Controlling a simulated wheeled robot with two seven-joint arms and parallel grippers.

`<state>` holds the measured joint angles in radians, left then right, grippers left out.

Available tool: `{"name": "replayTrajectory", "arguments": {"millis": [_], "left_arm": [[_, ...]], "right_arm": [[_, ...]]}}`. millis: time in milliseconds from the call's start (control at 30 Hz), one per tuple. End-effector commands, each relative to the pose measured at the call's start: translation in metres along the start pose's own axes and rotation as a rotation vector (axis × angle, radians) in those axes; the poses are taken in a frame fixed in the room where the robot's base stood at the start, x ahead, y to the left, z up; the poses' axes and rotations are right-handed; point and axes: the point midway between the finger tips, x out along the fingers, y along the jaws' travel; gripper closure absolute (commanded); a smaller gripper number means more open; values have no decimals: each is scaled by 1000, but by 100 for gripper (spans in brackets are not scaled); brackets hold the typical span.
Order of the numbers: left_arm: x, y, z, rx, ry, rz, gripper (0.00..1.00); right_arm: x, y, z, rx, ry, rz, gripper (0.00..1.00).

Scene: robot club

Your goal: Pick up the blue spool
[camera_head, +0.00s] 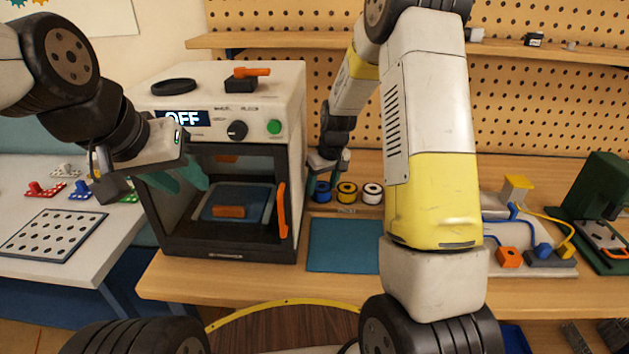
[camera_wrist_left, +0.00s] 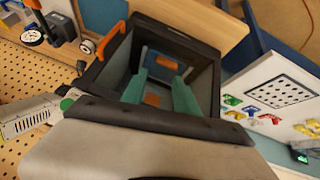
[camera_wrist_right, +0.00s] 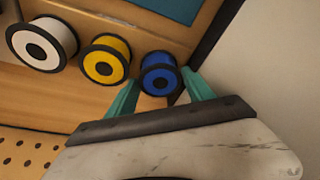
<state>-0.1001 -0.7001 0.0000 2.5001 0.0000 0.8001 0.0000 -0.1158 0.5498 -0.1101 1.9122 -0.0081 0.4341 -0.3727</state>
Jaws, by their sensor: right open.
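The blue spool (camera_head: 322,192) stands on the wooden table just right of the oven, at the left end of a row of spools. In the right wrist view the blue spool (camera_wrist_right: 158,75) lies just ahead of the green fingertips. My right gripper (camera_wrist_right: 156,92) is open, one finger on each side of the spool's near part. I cannot tell whether the fingers touch it. In the head view my right gripper (camera_head: 328,172) is right above the spool. My left gripper (camera_head: 178,178) is in front of the oven opening, with fingers apart and empty in the left wrist view (camera_wrist_left: 163,85).
A yellow spool (camera_head: 347,193) and a white spool (camera_head: 372,193) stand to the right of the blue one. The oven (camera_head: 223,250) is close on the left, with an orange block (camera_head: 229,211) inside. A blue mat (camera_head: 343,245) lies in front.

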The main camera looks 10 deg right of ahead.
Motion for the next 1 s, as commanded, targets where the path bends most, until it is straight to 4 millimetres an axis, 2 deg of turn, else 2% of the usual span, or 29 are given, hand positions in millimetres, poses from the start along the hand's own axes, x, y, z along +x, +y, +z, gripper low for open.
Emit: {"name": "replayTrajectory", "arguments": {"millis": [100, 367, 600, 633, 1000], "left_arm": [[0, 0, 0, 0, 0, 0, 64], [0, 0, 0, 0, 0, 0, 64], [0, 0, 0, 0, 0, 0, 64], [0, 0, 0, 0, 0, 0, 64], [0, 0, 0, 0, 0, 0, 64]], "right_arm": [[11, 0, 0, 0, -1, 0, 39], [12, 0, 0, -1, 1, 0, 41], [12, 0, 0, 0, 1, 0, 88], [11, 0, 0, 0, 2, 0, 92], [5, 2, -1, 0, 2, 0, 92]]}}
